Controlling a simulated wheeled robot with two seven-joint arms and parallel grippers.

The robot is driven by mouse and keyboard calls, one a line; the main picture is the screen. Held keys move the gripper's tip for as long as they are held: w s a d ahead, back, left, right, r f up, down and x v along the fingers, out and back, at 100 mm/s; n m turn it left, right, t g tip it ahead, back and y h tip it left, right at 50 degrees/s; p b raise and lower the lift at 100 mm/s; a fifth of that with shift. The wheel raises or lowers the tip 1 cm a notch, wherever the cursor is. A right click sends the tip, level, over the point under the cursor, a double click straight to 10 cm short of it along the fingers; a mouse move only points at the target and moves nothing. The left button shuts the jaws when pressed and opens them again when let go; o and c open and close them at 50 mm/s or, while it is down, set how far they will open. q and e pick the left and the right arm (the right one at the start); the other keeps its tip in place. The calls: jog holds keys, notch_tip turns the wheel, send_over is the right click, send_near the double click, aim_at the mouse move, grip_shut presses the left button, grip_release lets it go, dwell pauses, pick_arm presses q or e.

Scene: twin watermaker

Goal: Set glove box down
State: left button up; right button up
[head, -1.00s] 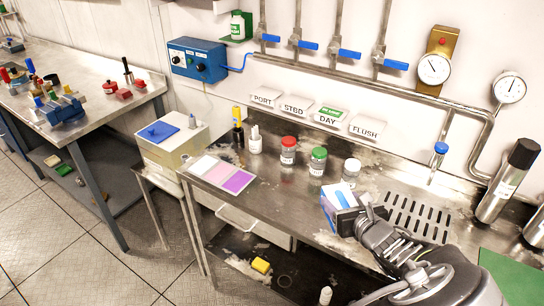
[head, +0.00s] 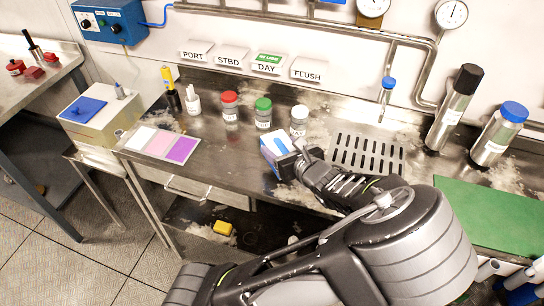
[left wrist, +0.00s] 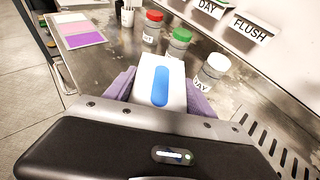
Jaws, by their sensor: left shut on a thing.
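The glove box (head: 274,148), white with blue sides, is at the bench's front part, left of the drain grid. My left gripper (head: 292,160) is shut on it. In the left wrist view the box (left wrist: 161,88) shows its white top with a blue oval, between two purple finger pads. I cannot tell whether its underside touches the steel bench (head: 215,150). My right gripper is not in view.
Red-lidded (head: 230,106), green-lidded (head: 263,113) and white-lidded (head: 299,121) jars stand behind the box. A tray of coloured pads (head: 160,144) lies to the left. A drain grid (head: 367,153) and green mat (head: 490,215) lie to the right. Bare steel lies between tray and box.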

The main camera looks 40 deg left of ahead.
pick_arm(q)
jog(key=shift+f, duration=0.45)
jog(key=shift+f, duration=0.1)
jog(key=shift+f, duration=1.95)
jog(key=shift+f+b, duration=0.15)
jog(key=shift+b, duration=0.2)
jog(key=o, duration=1.6)
jog(key=shift+c, duration=0.2)
jog(key=shift+d+r, duration=0.15)
jog(key=shift+r, duration=0.05)
jog(key=p+v, duration=0.1)
jog(key=v, duration=1)
jog(key=shift+s+d, duration=0.25)
jog(key=shift+d, duration=0.05)
